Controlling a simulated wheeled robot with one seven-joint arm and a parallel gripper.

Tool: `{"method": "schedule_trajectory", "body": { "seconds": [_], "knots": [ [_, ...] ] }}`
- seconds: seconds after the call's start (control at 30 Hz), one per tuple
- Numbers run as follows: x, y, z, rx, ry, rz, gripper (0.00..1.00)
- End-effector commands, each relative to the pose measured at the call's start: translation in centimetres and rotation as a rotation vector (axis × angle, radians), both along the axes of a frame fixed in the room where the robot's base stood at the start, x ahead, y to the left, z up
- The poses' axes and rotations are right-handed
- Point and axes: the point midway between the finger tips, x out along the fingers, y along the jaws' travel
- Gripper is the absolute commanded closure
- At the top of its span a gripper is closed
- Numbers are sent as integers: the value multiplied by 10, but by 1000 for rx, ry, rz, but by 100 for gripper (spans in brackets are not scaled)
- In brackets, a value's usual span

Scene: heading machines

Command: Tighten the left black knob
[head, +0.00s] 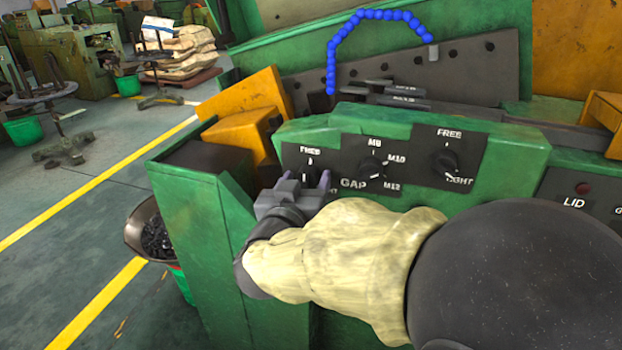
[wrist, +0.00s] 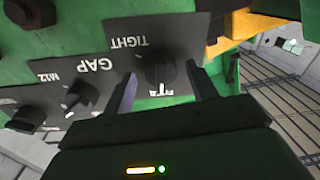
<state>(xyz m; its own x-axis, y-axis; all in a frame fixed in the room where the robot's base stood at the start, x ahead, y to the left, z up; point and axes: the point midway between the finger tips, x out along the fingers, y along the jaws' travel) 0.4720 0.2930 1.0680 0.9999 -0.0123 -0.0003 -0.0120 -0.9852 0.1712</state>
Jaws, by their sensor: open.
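The left black knob (head: 308,172) sits on a dark plate on the green machine front. Its white mark points up at FREE. Its lower part is hidden by my gripper (head: 298,181) in the head view. In the wrist view, which is upside down, the knob (wrist: 160,68) is between the two fingers of my open gripper (wrist: 164,82), with a gap visible on each side. The TIGHT label shows above the knob there. I cannot tell how far the fingertips reach along the knob.
The GAP knob (head: 371,168) with M8, M10 and M12 marks is right of it. Another FREE/TIGHT knob (head: 445,163) is further right. A LID panel (head: 573,201) is at the right edge. A blue segmented hose (head: 340,38) arches above. A bowl of dark parts (head: 150,232) stands lower left.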

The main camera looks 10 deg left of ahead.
Motion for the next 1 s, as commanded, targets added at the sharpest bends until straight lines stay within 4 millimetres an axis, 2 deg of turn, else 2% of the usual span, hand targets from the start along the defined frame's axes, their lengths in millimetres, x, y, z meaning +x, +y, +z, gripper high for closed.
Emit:
{"method": "schedule_trajectory", "body": {
  "seconds": [0.17, 0.3, 0.4, 0.43, 0.77, 1.0],
  "knots": [
    [-1, 1, 0, 0, 0, 2, 42],
    [-1, 1, 0, 0, 1, 3, 70],
    [-1, 1, 0, 0, 1, 3, 87],
    [-1, -6, 0, 0, 1, 0, 87],
    [-1, 0, -1, 36, -2, 1, 87],
    [-1, 1, -3, 143, -10, 2, 87]
  ]
}}
